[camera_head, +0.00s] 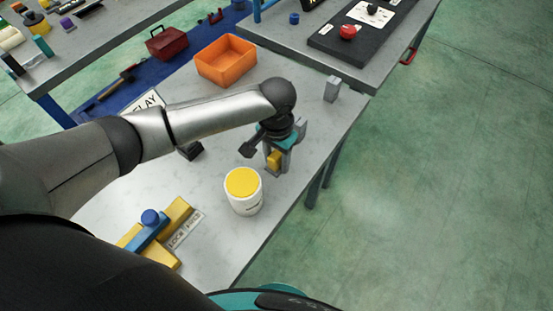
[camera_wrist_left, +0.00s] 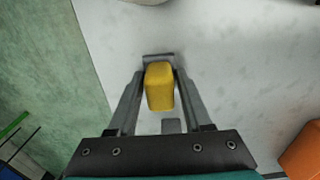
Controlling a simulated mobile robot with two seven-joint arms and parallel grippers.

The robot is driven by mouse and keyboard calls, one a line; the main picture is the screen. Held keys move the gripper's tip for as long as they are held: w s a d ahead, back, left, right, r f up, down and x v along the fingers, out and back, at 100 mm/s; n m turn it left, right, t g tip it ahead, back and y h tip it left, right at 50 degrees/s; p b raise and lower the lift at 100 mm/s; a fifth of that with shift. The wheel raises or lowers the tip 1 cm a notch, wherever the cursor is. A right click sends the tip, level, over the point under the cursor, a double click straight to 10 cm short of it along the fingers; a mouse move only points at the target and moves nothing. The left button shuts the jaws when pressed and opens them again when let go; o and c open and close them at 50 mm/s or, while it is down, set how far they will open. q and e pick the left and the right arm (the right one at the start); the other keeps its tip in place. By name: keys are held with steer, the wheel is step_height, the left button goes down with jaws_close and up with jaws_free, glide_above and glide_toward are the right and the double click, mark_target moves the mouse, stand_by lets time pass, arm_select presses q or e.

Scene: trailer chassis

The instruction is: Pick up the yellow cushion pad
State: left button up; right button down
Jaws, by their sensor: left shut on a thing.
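The yellow cushion pad (camera_wrist_left: 159,86) is a small rounded block. In the left wrist view it sits between the two fingers of my left gripper (camera_wrist_left: 158,92), which is shut on it. In the head view the gripper (camera_head: 275,161) points down over the table's right part, with the yellow pad (camera_head: 274,159) showing between its fingers. I cannot tell whether the pad touches the table. My right gripper is in neither view.
A white tub with a yellow top (camera_head: 243,191) stands close to the gripper. An orange bin (camera_head: 225,62) is behind. A grey block (camera_head: 332,90) stands near the table's right edge. A blue and yellow fixture (camera_head: 150,230) lies front left. Green floor is on the right.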

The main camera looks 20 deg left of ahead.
mark_target(277, 154)
arm_select(q)
jaws_close()
step_height(277, 154, up, 20)
steer(key=p, duration=0.3)
steer(key=o, duration=0.6)
jaws_free()
steer(key=c, duration=0.6)
steer(key=shift+o, duration=0.2)
